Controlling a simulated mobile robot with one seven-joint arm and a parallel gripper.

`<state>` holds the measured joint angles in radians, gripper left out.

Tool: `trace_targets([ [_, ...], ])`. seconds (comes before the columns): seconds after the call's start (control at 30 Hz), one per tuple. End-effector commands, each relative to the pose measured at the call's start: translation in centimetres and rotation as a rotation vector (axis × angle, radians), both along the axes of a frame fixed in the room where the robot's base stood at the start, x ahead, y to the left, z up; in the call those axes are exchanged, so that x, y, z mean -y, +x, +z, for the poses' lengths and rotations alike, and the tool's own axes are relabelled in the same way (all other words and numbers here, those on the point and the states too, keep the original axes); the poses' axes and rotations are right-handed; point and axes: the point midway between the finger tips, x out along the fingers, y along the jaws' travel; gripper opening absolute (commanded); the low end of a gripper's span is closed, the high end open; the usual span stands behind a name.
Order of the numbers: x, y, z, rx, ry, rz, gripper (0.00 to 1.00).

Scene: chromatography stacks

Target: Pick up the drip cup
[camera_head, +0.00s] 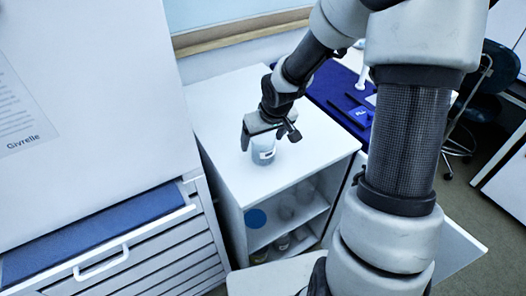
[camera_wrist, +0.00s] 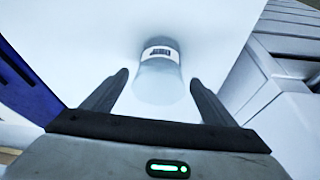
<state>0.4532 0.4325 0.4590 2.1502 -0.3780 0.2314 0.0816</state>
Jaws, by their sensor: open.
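The drip cup (camera_head: 263,152) is a small translucent pale-blue cup with a white and dark label. It stands upright on the white top of a low cabinet. In the wrist view the cup (camera_wrist: 160,78) lies ahead, between the two fingers, with its label facing up in the picture. My gripper (camera_head: 266,143) is open just above and around the cup in the head view. In the wrist view my gripper (camera_wrist: 158,82) shows its fingertips apart on either side of the cup, with gaps between them and the cup. The cup's upper part is partly hidden by my gripper in the head view.
The cabinet top (camera_head: 222,105) is otherwise clear. Its open shelves (camera_head: 290,232) below hold several vessels. A blue mat (camera_head: 335,90) lies to the right. A tall white cabinet (camera_head: 85,80) with an open blue-lined drawer (camera_head: 90,232) stands left. A chair (camera_head: 490,75) is at far right.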

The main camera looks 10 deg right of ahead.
Motion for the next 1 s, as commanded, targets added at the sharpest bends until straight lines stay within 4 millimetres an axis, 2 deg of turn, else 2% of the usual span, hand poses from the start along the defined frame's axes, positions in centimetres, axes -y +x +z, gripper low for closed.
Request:
trace_targets([
  [0.1,-0.2,0.8,-2.0,-0.002,0.002,0.002,0.79],
  [0.23,-0.3,1.6,-3.6,-0.002,0.001,0.002,0.79],
  [0.37,-0.3,1.9,-4.3,-0.001,0.001,-0.001,0.79],
  [0.57,-0.3,2.0,-4.3,0.000,0.001,-0.001,0.79],
  [0.67,-0.3,2.0,-4.3,0.000,0.001,-0.001,0.66],
  [0.83,-0.3,2.0,-4.3,0.000,0.000,-0.001,0.37],
  [1.0,-0.3,2.0,-4.3,0.000,0.000,-0.001,0.35],
])
